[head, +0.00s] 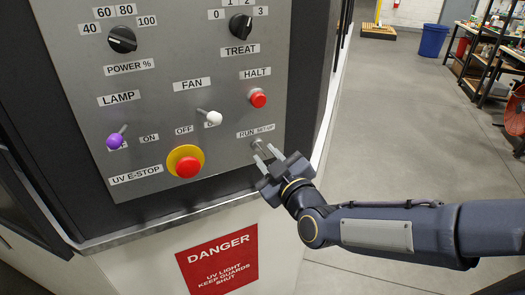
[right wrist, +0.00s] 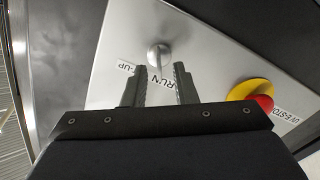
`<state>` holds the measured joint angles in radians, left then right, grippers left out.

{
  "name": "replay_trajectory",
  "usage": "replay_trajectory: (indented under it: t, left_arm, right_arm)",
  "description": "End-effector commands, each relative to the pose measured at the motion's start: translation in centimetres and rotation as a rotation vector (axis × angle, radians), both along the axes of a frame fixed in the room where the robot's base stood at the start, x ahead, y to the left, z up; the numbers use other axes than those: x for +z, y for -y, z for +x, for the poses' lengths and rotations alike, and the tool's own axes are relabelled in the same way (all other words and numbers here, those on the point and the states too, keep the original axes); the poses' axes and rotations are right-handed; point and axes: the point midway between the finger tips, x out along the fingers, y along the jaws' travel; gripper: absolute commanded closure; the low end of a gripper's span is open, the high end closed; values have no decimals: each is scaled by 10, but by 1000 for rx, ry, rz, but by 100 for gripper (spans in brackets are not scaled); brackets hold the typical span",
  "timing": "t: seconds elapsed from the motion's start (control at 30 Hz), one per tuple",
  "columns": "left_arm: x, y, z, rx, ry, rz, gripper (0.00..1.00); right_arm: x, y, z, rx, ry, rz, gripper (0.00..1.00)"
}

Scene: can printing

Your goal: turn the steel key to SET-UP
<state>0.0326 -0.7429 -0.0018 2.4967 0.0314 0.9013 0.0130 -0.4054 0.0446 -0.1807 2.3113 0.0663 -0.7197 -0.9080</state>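The steel key (head: 257,144) sits in the lower right of the grey control panel (head: 225,135), just below its RUN and SET-UP label (head: 256,131). In the right wrist view the key (right wrist: 158,55) stands out from the panel just ahead of the fingertips, roughly between their lines. My right gripper (head: 268,157) is open, with its two fingers (right wrist: 161,75) apart and pointing at the panel. Nothing is visibly held, and the fingers look short of the key. Which label the key points to is hard to tell. My left gripper is not in view.
Left of the key are the red and yellow UV E-STOP button (head: 187,163) and the white FAN toggle (head: 212,118). The red HALT button (head: 258,98) is above. A purple LAMP switch (head: 115,141) is farther left. The floor (head: 385,120) right of the machine is clear.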

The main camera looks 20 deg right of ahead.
Motion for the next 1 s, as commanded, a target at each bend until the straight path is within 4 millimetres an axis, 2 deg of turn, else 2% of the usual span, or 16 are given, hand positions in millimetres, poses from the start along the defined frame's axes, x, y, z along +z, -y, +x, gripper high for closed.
replay_trajectory:
  t: [0.2,0.47,0.5,0.7,1.0]
  left_arm:
    - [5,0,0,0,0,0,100]
    - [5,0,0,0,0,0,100]
    - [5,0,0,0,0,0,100]
    - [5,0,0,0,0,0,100]
    - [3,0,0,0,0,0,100]
  right_arm:
    - [1,-4,20,0,0,1,75]
    - [0,-4,22,0,0,1,75]
    - [0,-4,22,0,0,2,76]
    - [0,-4,22,0,0,2,100]
    - [0,-4,22,0,-2,9,100]
